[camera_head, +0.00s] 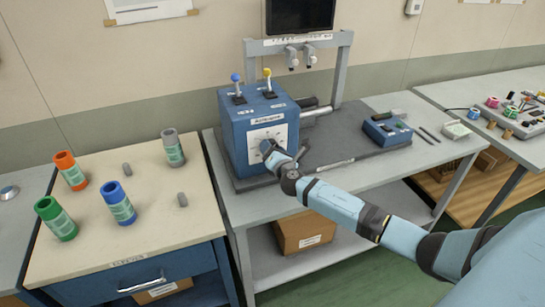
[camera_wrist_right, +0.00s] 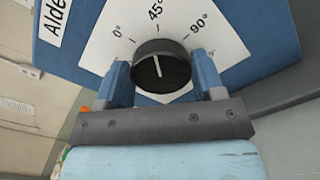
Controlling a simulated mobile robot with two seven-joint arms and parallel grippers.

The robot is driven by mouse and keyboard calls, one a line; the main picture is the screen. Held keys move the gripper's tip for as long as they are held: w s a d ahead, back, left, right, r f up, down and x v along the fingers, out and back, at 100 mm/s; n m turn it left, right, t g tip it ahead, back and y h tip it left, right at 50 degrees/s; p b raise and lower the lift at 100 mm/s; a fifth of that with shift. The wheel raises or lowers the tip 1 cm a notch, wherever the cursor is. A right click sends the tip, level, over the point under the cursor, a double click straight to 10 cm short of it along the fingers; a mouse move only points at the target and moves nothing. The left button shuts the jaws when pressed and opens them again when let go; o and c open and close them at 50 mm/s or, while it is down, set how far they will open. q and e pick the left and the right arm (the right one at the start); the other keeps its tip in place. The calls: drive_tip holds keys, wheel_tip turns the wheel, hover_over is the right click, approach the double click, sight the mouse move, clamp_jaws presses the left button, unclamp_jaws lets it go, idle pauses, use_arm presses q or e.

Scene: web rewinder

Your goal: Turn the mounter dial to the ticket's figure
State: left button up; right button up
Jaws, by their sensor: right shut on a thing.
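The mounter dial (camera_wrist_right: 162,68) is a black round knob on a white scale plate (camera_wrist_right: 110,38) marked 0°, 45° and 90°. Its white pointer line points up, roughly toward the 45° mark. My right gripper (camera_wrist_right: 162,75) is shut on the knob, with one blue finger on each side. In the head view the right gripper (camera_head: 270,149) reaches the front of the blue mounter box (camera_head: 235,135) and hides most of the dial. No ticket figure is readable in either view. My left gripper is not in view.
Two toggle levers, blue (camera_head: 236,80) and yellow (camera_head: 268,75), stand on top of the box. A blue control box (camera_head: 386,130) sits to the right on the grey bench. The left table (camera_head: 105,245) holds several coloured rolls (camera_head: 118,203). A dark screen (camera_head: 300,15) hangs behind.

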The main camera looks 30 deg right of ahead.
use_arm(q)
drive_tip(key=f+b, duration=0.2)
drive_tip(key=b, duration=0.1)
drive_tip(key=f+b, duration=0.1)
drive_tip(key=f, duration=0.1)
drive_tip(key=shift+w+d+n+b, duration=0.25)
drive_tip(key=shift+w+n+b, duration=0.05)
drive_tip(key=shift+b, duration=0.1)
use_arm(e)
drive_tip(key=m, duration=0.9)
drive_tip(key=shift+d+f+m, duration=0.1)
drive_tip(key=shift+f+m, duration=0.2)
drive_tip(key=shift+m, duration=0.1)
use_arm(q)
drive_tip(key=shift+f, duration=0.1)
use_arm(e)
drive_tip(key=o, duration=0.9)
drive_tip(key=v, duration=1.4)
drive_tip(key=shift+d, duration=0.1)
drive_tip(key=shift+f, duration=0.1)
